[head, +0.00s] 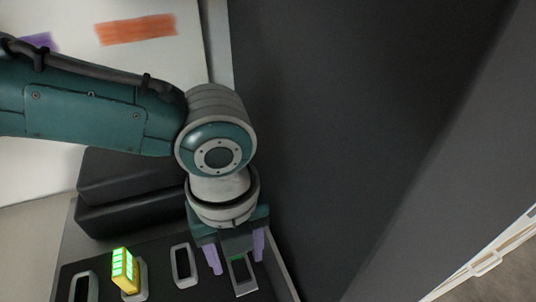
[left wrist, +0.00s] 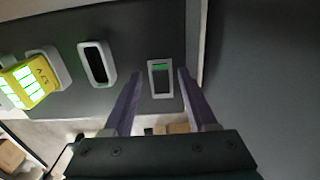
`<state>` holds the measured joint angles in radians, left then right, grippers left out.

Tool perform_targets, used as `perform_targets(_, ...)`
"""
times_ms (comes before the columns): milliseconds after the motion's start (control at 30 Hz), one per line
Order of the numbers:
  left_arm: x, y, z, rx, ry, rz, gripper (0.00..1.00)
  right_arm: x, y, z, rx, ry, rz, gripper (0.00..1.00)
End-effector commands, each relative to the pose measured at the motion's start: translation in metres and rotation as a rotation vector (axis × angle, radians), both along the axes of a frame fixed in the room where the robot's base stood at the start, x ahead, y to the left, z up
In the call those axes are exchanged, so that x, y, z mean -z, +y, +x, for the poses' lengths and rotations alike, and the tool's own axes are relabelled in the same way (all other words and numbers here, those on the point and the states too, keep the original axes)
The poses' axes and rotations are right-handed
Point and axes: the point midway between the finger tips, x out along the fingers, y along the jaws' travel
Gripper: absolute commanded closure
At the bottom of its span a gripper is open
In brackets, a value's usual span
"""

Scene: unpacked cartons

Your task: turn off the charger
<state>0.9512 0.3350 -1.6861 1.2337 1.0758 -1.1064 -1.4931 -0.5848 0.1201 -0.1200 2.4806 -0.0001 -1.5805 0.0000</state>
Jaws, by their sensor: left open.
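The charger (head: 155,256) is a dark panel with a row of grey-rimmed slots at the bottom of the head view. It also fills the upper part of the left wrist view (left wrist: 130,25). At its right end is a grey-framed rectangular switch (head: 243,279), which shows a green strip at one end in the left wrist view (left wrist: 161,80). My left gripper (head: 236,260) is open, with its purple fingers on either side of the switch in the picture. In the left wrist view nothing is between the fingers but the switch beyond. I cannot tell whether they touch the panel.
A yellow battery (head: 124,270) with green lit bars stands in one slot. Two slots are empty: the middle one (head: 183,266) and the left one (head: 83,288). A black stepped block (head: 125,190) lies behind the panel. A dark wall-like surface (head: 330,130) borders the right side.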

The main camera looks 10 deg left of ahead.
Motion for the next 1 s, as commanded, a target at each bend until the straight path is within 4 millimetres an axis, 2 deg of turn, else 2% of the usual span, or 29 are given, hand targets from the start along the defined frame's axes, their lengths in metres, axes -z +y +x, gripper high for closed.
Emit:
perform_targets(233, 0.0004, -0.0002, -0.0002, 0.000, 0.001, -0.001, 0.45, -0.0005, 0.0007, 0.0011, 0.002, -0.003, 0.002, 0.50)
perform_targets(733, 0.0001, 0.0001, -0.0003, 0.000, 0.001, -0.001, 1.00, -0.0007, 0.0006, 0.0018, 0.001, -0.005, 0.002, 0.50)
perform_targets(1000, 0.0000, 0.0002, -0.0003, -0.001, 0.001, 0.000, 1.00, -0.0008, 0.0005, 0.0019, 0.001, -0.005, 0.002, 0.50)
